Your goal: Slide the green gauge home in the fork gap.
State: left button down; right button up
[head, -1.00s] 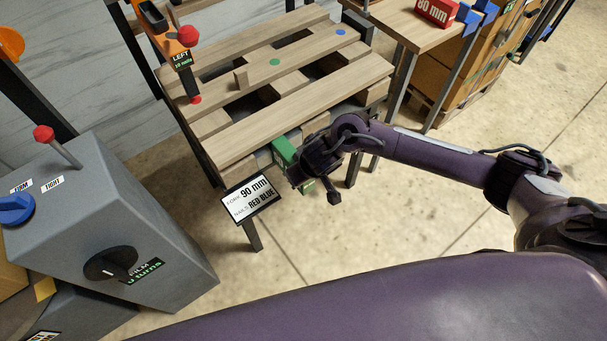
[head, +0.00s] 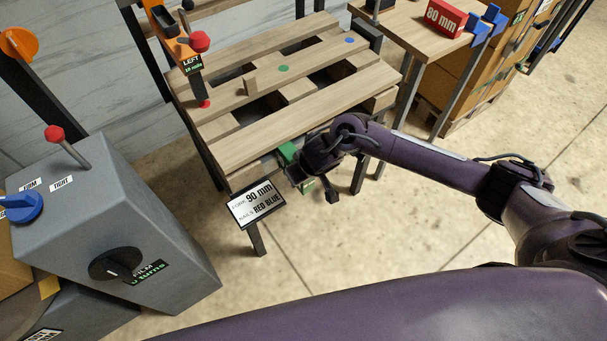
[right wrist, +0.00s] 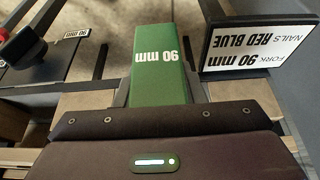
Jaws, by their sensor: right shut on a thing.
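The green gauge (head: 287,153) is at the front edge of the wooden pallet (head: 262,141). Its far end goes in under the front top board, so that end is hidden in the head view. In the right wrist view the gauge (right wrist: 160,85) carries an upside-down "90 mm" label. My right gripper (head: 297,170) is shut on its near end; the gripper body covers that end in the wrist view. A sign (head: 256,203) beside it reads fork 90 mm, nails red blue. I cannot tell how deep the gauge sits. My left gripper is not in view.
A grey cabinet (head: 125,215) with a red-knobbed lever and a dial stands at the left. An orange tool (head: 174,38) marked LEFT stands over the pallet's back left corner. A red 80 mm block (head: 444,16) lies on a side table. The floor in front is clear.

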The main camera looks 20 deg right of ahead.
jog(key=shift+w+a, duration=0.25)
jog(key=shift+w, duration=0.45)
jog(key=shift+w+a, duration=0.25)
jog(key=shift+w, duration=0.4)
jog(key=o, duration=1.3)
jog(key=shift+s, duration=0.1)
jog(key=p+v, duration=0.2)
jog(key=v, duration=0.5)
jog(key=shift+r, duration=0.45)
